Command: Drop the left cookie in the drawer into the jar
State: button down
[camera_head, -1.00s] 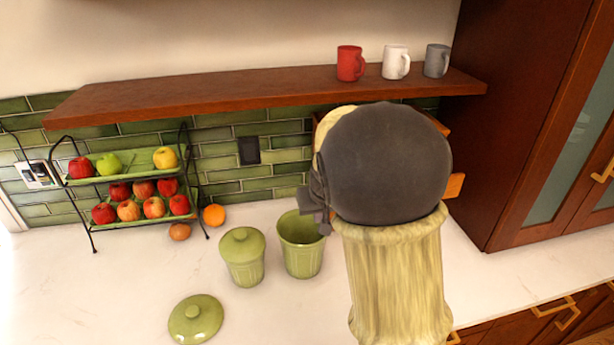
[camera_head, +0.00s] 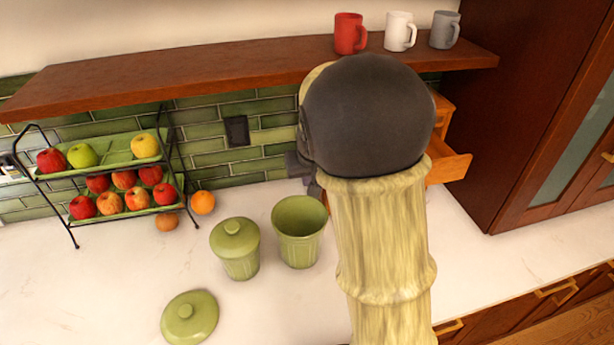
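The open green jar (camera_head: 299,238) stands upright on the white counter, with nothing visible inside the part of it that I see. The wooden drawer (camera_head: 447,166) sticks out at the right behind my arm; most of it is hidden, and no cookie shows. My gripper (camera_head: 303,170) is mostly hidden behind my arm's dark round joint. Only a small dark part of it shows at the joint's left side, above and behind the open jar's rim. I cannot see its fingertips or whether it holds anything.
A lidded green jar (camera_head: 237,250) stands left of the open one, and a loose green lid (camera_head: 190,317) lies in front. A fruit rack (camera_head: 105,165) and an orange (camera_head: 202,203) are at left. A shelf (camera_head: 220,72) with mugs hangs above.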

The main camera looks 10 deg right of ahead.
notch_tip(320, 180, down, 6)
jog(key=b, duration=0.5)
jog(key=c, duration=1.7)
grip_release()
jog(key=shift+r, duration=0.1)
jog(key=v, duration=1.7)
jog(key=shift+s+b, duration=0.1)
jog(key=shift+b, duration=0.3)
